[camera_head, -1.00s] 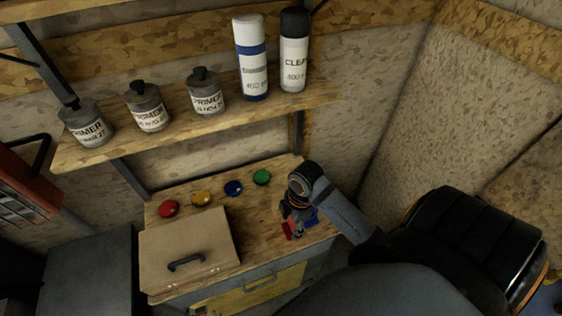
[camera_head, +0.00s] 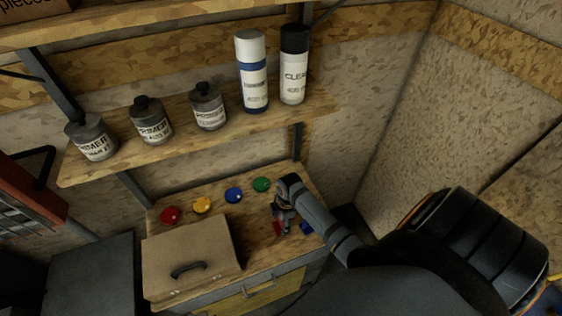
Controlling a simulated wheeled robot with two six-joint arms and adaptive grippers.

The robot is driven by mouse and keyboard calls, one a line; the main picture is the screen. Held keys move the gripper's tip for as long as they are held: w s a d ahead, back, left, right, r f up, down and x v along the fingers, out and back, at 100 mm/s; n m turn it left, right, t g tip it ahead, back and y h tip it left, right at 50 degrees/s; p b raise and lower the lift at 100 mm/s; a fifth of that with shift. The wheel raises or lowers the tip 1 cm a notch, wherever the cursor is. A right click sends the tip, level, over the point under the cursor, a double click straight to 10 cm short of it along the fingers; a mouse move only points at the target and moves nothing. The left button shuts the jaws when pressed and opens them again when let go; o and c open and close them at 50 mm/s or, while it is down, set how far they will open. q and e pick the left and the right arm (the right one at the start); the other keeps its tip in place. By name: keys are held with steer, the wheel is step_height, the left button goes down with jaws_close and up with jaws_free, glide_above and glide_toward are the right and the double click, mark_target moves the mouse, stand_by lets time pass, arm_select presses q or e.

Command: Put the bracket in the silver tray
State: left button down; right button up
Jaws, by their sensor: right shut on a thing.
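A small blue thing (camera_head: 306,228) lies on the bench just right of the gripper, partly hidden by my arm. I cannot make out a silver tray. My left gripper is not in view.
Red (camera_head: 170,215), yellow (camera_head: 202,204), blue (camera_head: 234,195) and green (camera_head: 262,185) round dishes line the back of the bench. A beige case (camera_head: 190,255) fills the front left. A shelf (camera_head: 185,140) with several cans overhangs the bench.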

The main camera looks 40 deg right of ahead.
steer(key=shift+f, duration=0.1)
steer(key=o, duration=1.6)
